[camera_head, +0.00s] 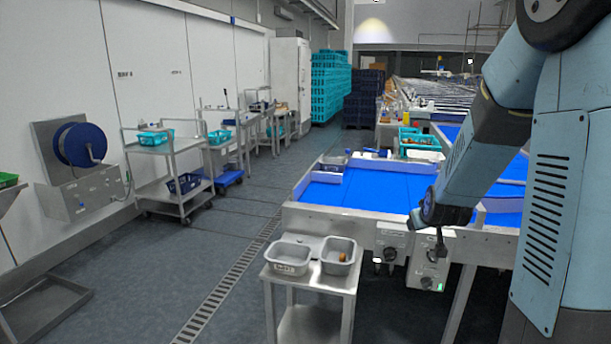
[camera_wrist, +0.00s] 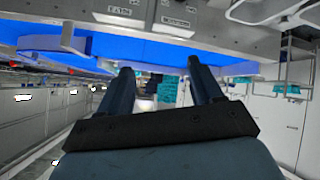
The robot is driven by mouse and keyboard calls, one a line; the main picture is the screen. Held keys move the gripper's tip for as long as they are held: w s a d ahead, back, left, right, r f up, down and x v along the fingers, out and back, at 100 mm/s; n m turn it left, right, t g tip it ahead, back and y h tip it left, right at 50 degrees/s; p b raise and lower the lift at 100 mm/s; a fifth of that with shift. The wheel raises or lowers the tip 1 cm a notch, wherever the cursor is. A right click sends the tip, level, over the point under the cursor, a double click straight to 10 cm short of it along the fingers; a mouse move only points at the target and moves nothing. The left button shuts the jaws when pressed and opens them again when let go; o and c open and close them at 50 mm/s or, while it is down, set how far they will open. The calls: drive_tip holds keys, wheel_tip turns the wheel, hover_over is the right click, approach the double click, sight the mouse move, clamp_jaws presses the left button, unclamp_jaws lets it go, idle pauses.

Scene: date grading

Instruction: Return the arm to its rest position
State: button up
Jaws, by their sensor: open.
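My arm comes down from the right side of the head view, in front of the near end of the blue-topped sorting table. My gripper (camera_head: 440,243) hangs at the arm's lower end, beside the table's front face and close to the control boxes. In the wrist view, my gripper (camera_wrist: 162,75) shows two dark fingers spread well apart with nothing between them. It is open and empty. The wrist view is turned over, with the blue table surface (camera_wrist: 150,50) across the upper part of the picture.
A small steel stand (camera_head: 313,277) holds two grey bins, one (camera_head: 287,257) looking empty, one (camera_head: 348,245) with a brown item. Control boxes (camera_head: 428,275) sit on the table front (camera_head: 330,220). Steel carts (camera_head: 165,175) line the left wall. The aisle floor (camera_head: 190,265) is clear.

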drive_tip(key=s+a+r+g, duration=0.1)
drive_tip(key=s+a+r, duration=0.2)
drive_tip(key=s, duration=0.7)
drive_tip(key=s+a+r+m+g+y, duration=0.1)
drive_tip(key=s+a+r+g, duration=0.1)
drive_tip(key=s+r, duration=0.5)
drive_tip(key=s+a+r+g+y, duration=0.1)
drive_tip(key=s+a+r, duration=0.3)
drive_tip(key=s, duration=0.9)
drive_tip(key=shift+r+m, duration=0.3)
drive_tip(key=shift+r, duration=0.1)
